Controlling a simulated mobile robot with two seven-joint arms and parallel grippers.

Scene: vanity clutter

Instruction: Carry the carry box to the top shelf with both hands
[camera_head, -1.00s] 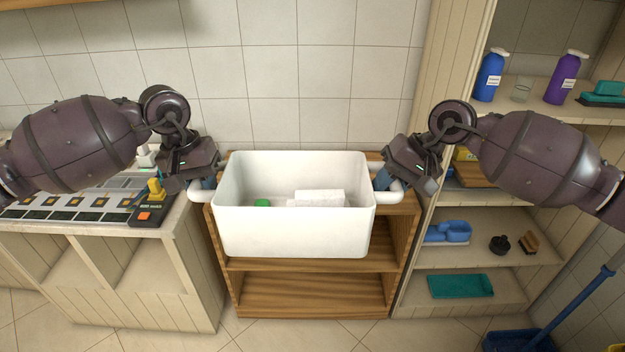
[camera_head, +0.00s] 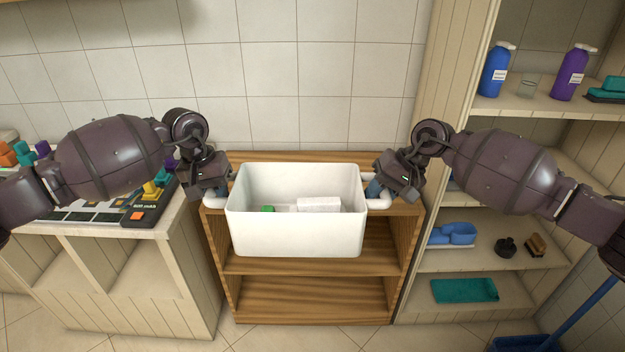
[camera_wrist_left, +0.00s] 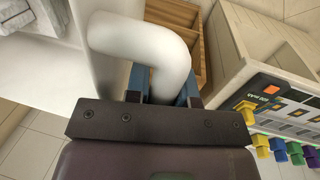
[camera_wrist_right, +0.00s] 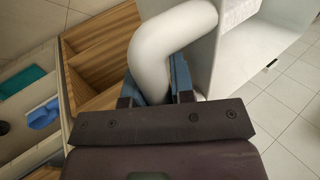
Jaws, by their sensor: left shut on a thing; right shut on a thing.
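The white carry box (camera_head: 296,232) is upright and looks level in front of the wooden shelf unit (camera_head: 320,263), whose top board shows behind it. Inside the box lie a white block (camera_head: 319,204) and a small green thing (camera_head: 268,209). My left gripper (camera_head: 222,188) is shut on the box's left handle, a white bent tube (camera_wrist_left: 150,45). My right gripper (camera_head: 376,189) is shut on the right handle (camera_wrist_right: 165,45). The box's underside is hidden, so I cannot tell whether it touches the unit.
A left counter holds a black device (camera_head: 148,207) with coloured knobs. The tiled wall is behind.

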